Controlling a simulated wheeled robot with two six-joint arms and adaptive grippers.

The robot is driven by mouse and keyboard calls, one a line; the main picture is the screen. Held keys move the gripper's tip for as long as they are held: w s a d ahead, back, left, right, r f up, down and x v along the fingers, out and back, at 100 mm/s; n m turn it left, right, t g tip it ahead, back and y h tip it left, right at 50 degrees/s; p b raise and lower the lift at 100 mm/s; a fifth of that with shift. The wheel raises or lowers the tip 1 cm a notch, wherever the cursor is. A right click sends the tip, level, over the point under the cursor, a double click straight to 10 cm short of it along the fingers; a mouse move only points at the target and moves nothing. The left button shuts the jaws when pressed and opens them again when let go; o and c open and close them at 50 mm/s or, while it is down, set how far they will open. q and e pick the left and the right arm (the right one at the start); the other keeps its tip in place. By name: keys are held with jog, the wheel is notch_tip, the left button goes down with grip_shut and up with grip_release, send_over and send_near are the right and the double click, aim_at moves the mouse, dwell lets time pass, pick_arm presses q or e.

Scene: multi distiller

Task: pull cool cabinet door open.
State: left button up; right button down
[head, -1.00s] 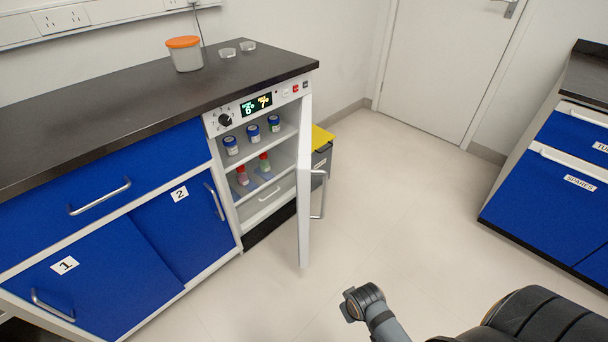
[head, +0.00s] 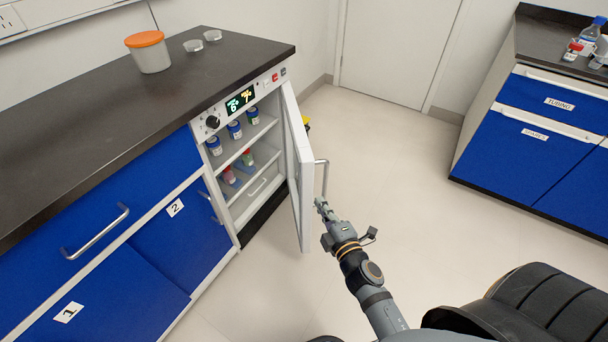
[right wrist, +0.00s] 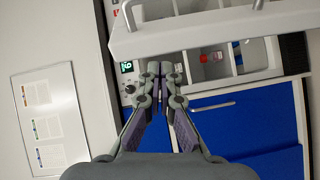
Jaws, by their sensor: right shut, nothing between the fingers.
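The cool cabinet door (head: 301,165) is a white panel standing ajar, swung out from the cabinet and seen nearly edge-on in the head view. Its metal bar handle (head: 326,179) is on the door's right-hand, outer side. My right gripper (head: 320,204) is shut and empty, with its fingertips close to the door's outer edge, by the handle's lower end. In the right wrist view the closed fingertips (right wrist: 165,69) lie just beside the edge of the door (right wrist: 205,36), and part of the handle (right wrist: 130,14) shows. I cannot tell whether they touch. My left gripper is out of view.
Blue-capped jars (head: 234,130) and red- and green-capped bottles (head: 229,175) stand on the cabinet's shelves. An orange-lidded tub (head: 149,53) sits on the dark worktop (head: 115,110).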

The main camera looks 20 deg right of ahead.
aim_at(304, 179)
jog(key=a+r+n+y, duration=0.3)
jog(key=a+n, duration=0.1)
jog(key=shift+t, duration=0.3)
jog(key=w, duration=0.6)
jog(key=w+d+p, duration=0.1)
jog(key=w, duration=0.2)
jog(key=shift+d+f, duration=0.1)
jog(key=shift+f, duration=0.15)
jog(key=shift+d, duration=0.45)
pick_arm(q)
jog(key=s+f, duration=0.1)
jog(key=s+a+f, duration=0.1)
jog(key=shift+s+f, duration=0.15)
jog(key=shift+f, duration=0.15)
pick_arm(e)
jog(key=shift+s+r, duration=0.1)
